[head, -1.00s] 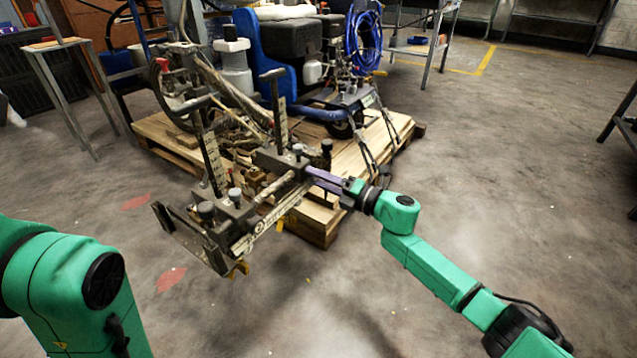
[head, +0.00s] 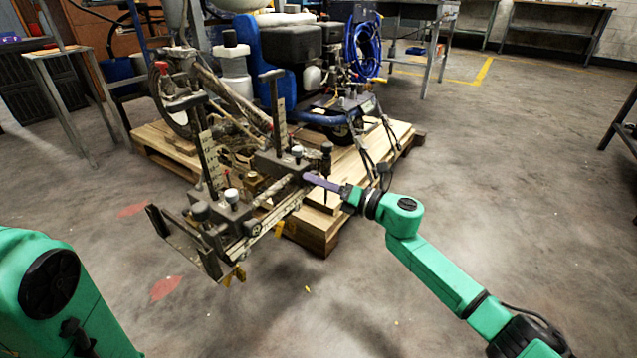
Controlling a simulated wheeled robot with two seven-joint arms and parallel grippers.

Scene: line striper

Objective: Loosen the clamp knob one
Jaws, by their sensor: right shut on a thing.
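The line striper's clamp bracket (head: 256,226) sticks out toward me at the front of the machine. My left gripper is out of view; only my left arm shows at the bottom left.
The striper stands on a wooden pallet (head: 318,228), with a blue hose coil (head: 362,48) at the back. A metal stand (head: 62,85) is at the left and a bench (head: 557,25) at the back right.

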